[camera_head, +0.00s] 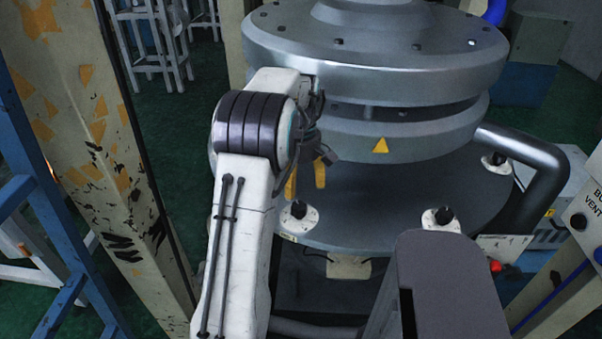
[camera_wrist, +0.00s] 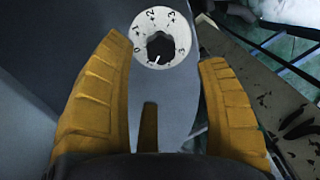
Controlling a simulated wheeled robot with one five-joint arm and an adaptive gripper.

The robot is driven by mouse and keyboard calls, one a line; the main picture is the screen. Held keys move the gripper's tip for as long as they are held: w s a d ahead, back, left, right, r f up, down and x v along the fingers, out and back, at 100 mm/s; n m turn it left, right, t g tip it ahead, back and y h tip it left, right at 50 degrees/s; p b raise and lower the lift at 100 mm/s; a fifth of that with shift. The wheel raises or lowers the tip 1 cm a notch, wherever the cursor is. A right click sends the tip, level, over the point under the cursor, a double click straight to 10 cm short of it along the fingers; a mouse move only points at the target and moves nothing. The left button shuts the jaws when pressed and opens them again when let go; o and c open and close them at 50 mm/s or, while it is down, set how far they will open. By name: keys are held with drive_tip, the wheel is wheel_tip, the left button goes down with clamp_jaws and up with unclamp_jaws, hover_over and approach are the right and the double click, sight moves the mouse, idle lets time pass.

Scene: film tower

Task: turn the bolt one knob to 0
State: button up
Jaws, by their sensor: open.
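In the wrist view, a black knob (camera_wrist: 160,44) sits in a round white dial plate (camera_wrist: 181,47) marked with numbers including 0, 1, 2 and 3. A short white mark shows at the knob's lower edge, away from the 0 at the left. My gripper (camera_wrist: 163,50) is open, with one yellow finger on each side of the dial in the picture. Nothing is between the fingers. In the head view, my gripper (camera_head: 305,176) hangs over the grey flange beside a knob (camera_head: 298,209). I cannot tell whether this is the same knob.
Further knobs stand on the flange at the right front (camera_head: 441,217) and right back (camera_head: 495,160). A large grey metal vessel (camera_head: 375,50) rises behind my gripper. A thick pipe (camera_head: 530,150) is at the right. A chipped beige pillar (camera_head: 100,130) stands at the left.

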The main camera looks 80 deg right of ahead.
drive_tip(key=shift+r, duration=1.5)
drive_tip(key=shift+w+r+p, duration=0.1)
drive_tip(key=shift+r+p, duration=0.05)
drive_tip(key=shift+p, duration=0.2)
